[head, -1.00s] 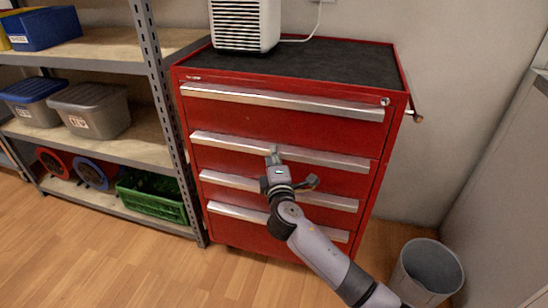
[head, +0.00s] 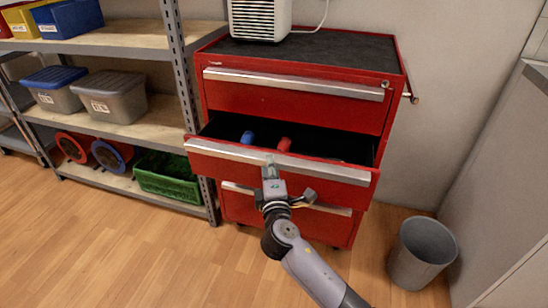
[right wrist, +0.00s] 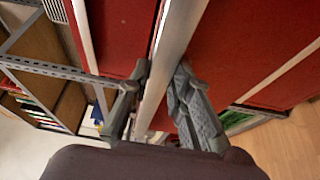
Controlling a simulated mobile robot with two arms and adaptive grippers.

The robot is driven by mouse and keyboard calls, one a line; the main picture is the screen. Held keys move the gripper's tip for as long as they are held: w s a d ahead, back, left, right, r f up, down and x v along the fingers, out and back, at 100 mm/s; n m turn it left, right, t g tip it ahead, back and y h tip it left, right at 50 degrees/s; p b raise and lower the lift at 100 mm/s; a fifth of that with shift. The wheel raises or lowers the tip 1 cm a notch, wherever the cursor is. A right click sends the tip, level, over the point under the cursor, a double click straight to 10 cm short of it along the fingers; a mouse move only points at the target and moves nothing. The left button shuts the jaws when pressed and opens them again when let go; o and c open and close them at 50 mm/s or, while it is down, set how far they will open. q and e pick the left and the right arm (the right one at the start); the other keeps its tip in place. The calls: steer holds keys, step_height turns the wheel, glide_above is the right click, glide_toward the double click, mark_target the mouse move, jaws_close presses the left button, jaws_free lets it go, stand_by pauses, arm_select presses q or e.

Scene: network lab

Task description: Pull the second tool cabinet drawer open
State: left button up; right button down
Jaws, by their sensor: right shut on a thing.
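The red tool cabinet (head: 295,97) stands against the wall. Its second drawer (head: 335,182) from the top is pulled out, and its dark inside shows a blue-handled thing (head: 247,137) and a red-handled thing (head: 284,145). The drawer's silver handle (head: 225,151) runs along its front's upper edge. My right gripper (head: 270,165) is shut on this handle near its middle. In the right wrist view the handle bar (right wrist: 172,65) passes between the two fingers (right wrist: 155,105). The top drawer and the lower ones are closed. My left gripper is not in view.
A grey shelf rack (head: 178,70) with bins and a green crate (head: 167,178) stands close at the left. A grey waste bin (head: 422,253) stands on the floor at the right. The wooden floor before the cabinet is clear. A white device (head: 259,18) sits on the cabinet top.

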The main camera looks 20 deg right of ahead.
steer(key=s+a, duration=0.7)
steer(key=s, duration=0.4)
steer(key=shift+s+a+f, duration=0.3)
steer(key=shift+s+a, duration=0.05)
steer(key=shift+a, duration=0.05)
steer(key=c, duration=1.6)
jaws_free()
steer(key=shift+c, duration=0.2)
steer(key=shift+o, duration=0.6)
steer(key=shift+w, duration=0.1)
steer(key=shift+r, duration=0.15)
steer(key=v, duration=1.2)
steer(key=shift+d, duration=0.15)
